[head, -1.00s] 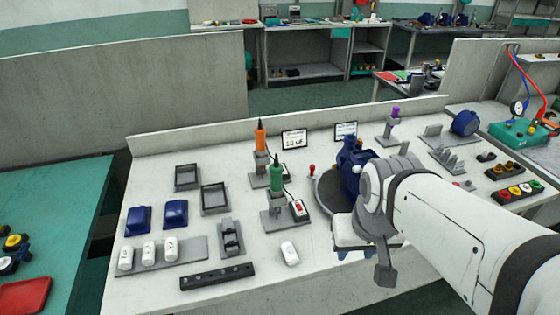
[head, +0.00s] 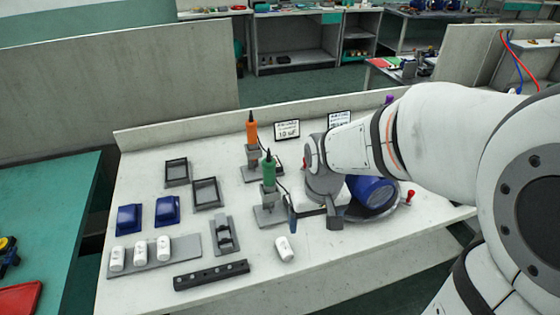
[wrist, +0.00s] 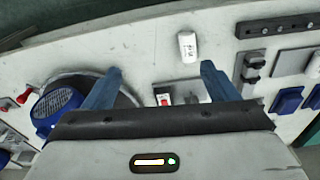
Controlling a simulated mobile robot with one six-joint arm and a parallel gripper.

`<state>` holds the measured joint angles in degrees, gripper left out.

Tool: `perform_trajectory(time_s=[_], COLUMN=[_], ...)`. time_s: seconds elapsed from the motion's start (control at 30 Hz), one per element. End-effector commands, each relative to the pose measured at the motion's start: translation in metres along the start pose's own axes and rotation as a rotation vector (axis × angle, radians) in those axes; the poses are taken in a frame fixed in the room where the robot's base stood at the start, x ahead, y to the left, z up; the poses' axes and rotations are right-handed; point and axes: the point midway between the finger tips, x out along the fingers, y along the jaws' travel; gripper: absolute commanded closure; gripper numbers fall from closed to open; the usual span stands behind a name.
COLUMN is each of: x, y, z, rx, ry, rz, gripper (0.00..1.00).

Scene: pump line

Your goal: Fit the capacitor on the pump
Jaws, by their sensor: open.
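A loose white capacitor (head: 285,248) lies near the front edge of the bench. It also shows in the wrist view (wrist: 188,46), beyond my fingertips and nearer the right one. Three more white capacitors (head: 140,253) stand on a grey rack (head: 185,250). The blue pump (head: 374,194) sits on a round turntable, partly hidden behind my arm; its ribbed end shows in the wrist view (wrist: 58,105). My gripper (head: 309,220) is open and empty, left of the pump and above the bench. In the wrist view its blue fingers (wrist: 160,74) are spread wide apart.
Orange (head: 252,133) and green (head: 268,170) handled tools stand in holders close left of my gripper. A sign (head: 287,130) reads 10 uF. A black strip (head: 211,275), blue covers (head: 167,210) and grey frames (head: 206,194) are farther left. Bare bench surrounds the loose capacitor.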

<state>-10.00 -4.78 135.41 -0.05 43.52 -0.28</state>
Motion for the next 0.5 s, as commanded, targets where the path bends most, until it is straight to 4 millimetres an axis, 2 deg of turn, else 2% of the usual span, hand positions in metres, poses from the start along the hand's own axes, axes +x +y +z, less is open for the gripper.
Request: perform_trajectory(time_s=[0.03,0.1,0.2,0.3,0.5], x=[0.015,0.033,0.056,0.072,0.086], y=[-0.010,-0.022,-0.038,-0.048,-0.057], z=[-0.010,-0.021,-0.032,-0.038,-0.042], rx=[-0.030,-0.063,-0.102,-0.128,-0.147], ry=[-0.026,-0.049,-0.074,-0.092,-0.103], rz=[-0.003,-0.006,-0.008,-0.009,-0.009], gripper=[0.15,0.10,0.09,0.09,0.09])
